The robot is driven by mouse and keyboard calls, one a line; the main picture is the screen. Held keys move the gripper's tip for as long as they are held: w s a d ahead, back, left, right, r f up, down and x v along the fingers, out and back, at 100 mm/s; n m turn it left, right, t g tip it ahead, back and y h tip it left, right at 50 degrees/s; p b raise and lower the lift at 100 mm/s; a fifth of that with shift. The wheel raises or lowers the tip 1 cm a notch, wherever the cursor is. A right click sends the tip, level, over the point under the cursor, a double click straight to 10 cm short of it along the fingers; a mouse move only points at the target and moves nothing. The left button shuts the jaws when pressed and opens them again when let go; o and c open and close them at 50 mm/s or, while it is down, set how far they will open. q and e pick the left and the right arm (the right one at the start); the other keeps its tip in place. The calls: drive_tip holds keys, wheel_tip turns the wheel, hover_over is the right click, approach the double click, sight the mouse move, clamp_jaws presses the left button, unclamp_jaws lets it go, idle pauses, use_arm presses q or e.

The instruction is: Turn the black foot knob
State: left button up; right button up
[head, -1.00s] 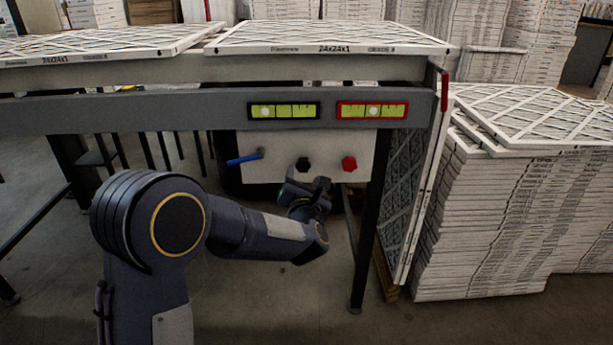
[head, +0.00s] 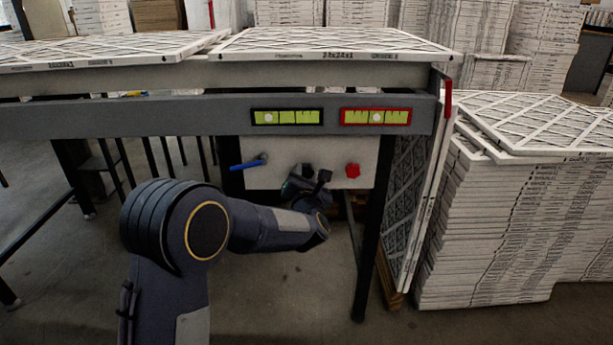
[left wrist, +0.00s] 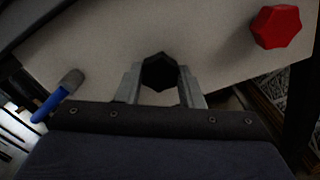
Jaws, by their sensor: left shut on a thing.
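The black foot knob (left wrist: 160,72) sits on a pale panel (left wrist: 215,50) under the table. In the left wrist view it is a dark many-sided knob between my two fingertips. In the head view the knob (head: 307,169) shows just above my left gripper (head: 316,180), which partly hides it. My left gripper (left wrist: 160,85) is shut on the knob, one finger on each side. My right gripper is in neither view.
A red knob (head: 352,171) is to the right on the panel, and a blue lever (head: 248,162) is to the left. A table leg (head: 372,240) stands right of the panel. Stacked filters (head: 490,230) fill the right side.

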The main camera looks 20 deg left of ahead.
use_arm(q)
drive_tip(key=shift+m, duration=0.3)
drive_tip(key=shift+m+b, duration=0.45)
drive_tip(key=shift+m, duration=0.45)
drive_tip(key=m, duration=0.2)
drive_tip(key=shift+m, duration=0.3)
drive_tip(key=m, duration=0.2)
drive_tip(key=shift+m, duration=0.4)
drive_tip(key=m, duration=0.3)
drive_tip(key=shift+m+p, duration=0.3)
drive_tip(key=m+p, duration=0.2)
drive_tip(key=m, duration=0.4)
drive_tip(key=m+p, duration=0.2)
drive_tip(key=m, duration=0.2)
drive_tip(key=shift+m, duration=0.3)
drive_tip(key=shift+m+p, duration=0.65)
drive_tip(key=shift+m, duration=0.75)
drive_tip(key=shift+f, duration=0.1)
